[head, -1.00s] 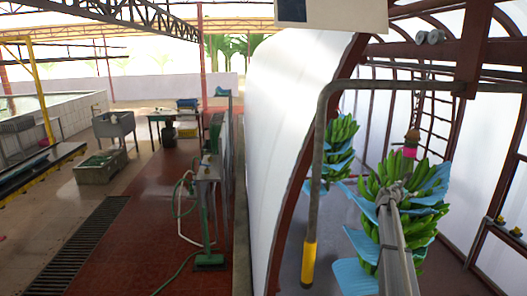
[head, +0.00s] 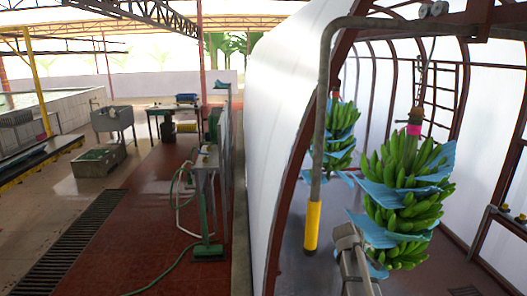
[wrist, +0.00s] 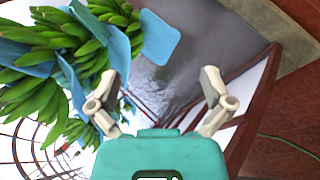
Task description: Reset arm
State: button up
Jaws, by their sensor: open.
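My gripper (wrist: 160,85) is open and empty in the wrist view, its two pale fingers spread apart above the teal gripper body. A green banana bunch with blue sheets between its hands hangs at the left of the wrist view (wrist: 75,60), close beside the left finger; I cannot tell whether they touch. In the head view this bunch (head: 405,200) hangs at the right from a stem with a pink band. My grey arm shows at the bottom, in front of the bunch's lower left. The fingers are not clearly seen in the head view.
A second bunch (head: 340,135) hangs farther back. A bent grey pipe with a yellow end (head: 312,225) hangs left of the near bunch. A white wall (head: 275,100) separates this bay from the red floor with a green stand (head: 208,225) and a hose.

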jog(key=s+a+f+m+g+y+b, duration=0.1)
jog(key=s+a+f+m+y+b, duration=0.2)
jog(key=s+a, duration=0.6)
jog(key=s+a+f+m+g+y+b, duration=0.2)
jog(key=s+a+f+m+y+b, duration=0.1)
jog(key=s+a+f, duration=0.5)
jog(key=s+a, duration=0.1)
jog(key=s, duration=0.2)
jog(key=shift+s+a+g, duration=0.15)
jog(key=shift+s+g, duration=0.15)
jog(key=shift+s, duration=0.1)
dwell(0.7)
